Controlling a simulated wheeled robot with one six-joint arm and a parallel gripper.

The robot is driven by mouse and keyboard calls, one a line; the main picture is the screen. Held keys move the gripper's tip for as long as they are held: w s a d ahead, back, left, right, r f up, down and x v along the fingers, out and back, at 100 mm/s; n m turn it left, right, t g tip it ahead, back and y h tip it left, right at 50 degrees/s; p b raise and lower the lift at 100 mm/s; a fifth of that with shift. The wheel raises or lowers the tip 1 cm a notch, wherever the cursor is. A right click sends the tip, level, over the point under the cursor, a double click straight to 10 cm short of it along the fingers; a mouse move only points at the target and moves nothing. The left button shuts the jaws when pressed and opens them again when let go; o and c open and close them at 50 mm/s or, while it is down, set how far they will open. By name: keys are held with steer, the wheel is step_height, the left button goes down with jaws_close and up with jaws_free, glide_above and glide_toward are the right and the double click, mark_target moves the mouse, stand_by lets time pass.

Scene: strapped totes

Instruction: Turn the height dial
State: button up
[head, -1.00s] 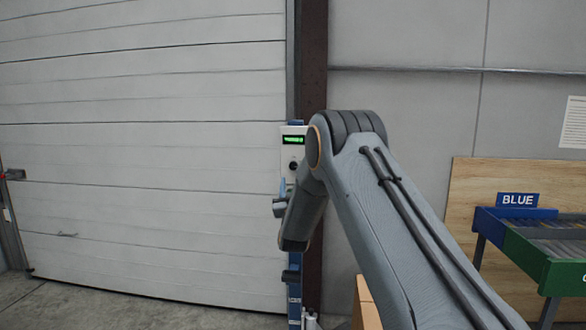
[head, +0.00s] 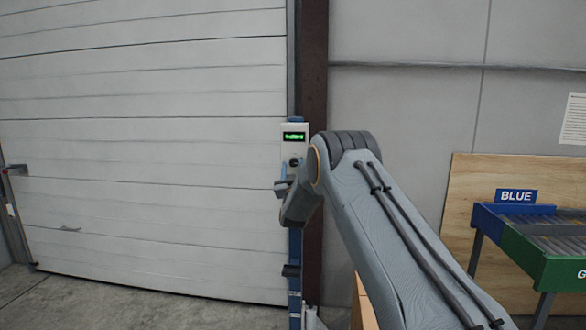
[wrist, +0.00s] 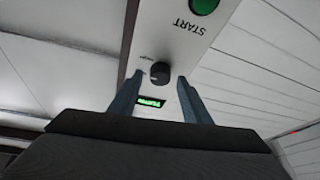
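The height dial (wrist: 159,73) is a round black knob on a pale control panel (wrist: 185,45), beside a small display with green characters (wrist: 150,101). In the head view the dial (head: 294,162) sits just below the lit display (head: 294,136) on the post by the door. My gripper (wrist: 161,88) is open in the wrist view, its two fingers spread with the dial between and just beyond their tips. I cannot tell whether a finger touches it. In the head view my gripper (head: 283,184) is just below the dial.
A green button marked START (wrist: 204,4) is on the same panel. A white sectional door (head: 140,150) fills the left. A BLUE-labelled rack (head: 515,218) stands at the right before a wooden board (head: 460,190). A cardboard box (head: 363,305) is low behind my arm.

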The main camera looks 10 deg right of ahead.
steer(key=c, duration=0.9)
steer(key=shift+n+b, duration=0.3)
steer(key=shift+n, duration=0.2)
steer(key=n+y+b, duration=0.1)
steer(key=n, duration=0.2)
steer(key=n+y+b, duration=0.2)
steer(key=n, duration=0.1)
steer(key=shift+d+g, duration=0.2)
steer(key=shift+g, duration=0.2)
steer(key=n+y+b, duration=0.1)
steer(key=n, duration=0.1)
steer(key=n+g+b, duration=0.1)
steer(key=n, duration=0.1)
steer(key=shift+s+r+n+y, duration=0.1)
steer(key=shift+r+n+y, duration=0.05)
steer(key=shift+n+y, duration=0.2)
steer(key=n+g+b, duration=0.1)
steer(key=n, duration=0.1)
steer(key=n+b, duration=0.2)
steer(key=shift+r+n+g+y, duration=0.15)
steer(key=shift+n+g+y, duration=0.1)
steer(key=shift+g+y, duration=0.15)
steer(key=shift+r+n+g+h+b, duration=0.2)
steer(key=shift+n+g+b, duration=0.7)
steer(key=shift+n+b, duration=1.15)
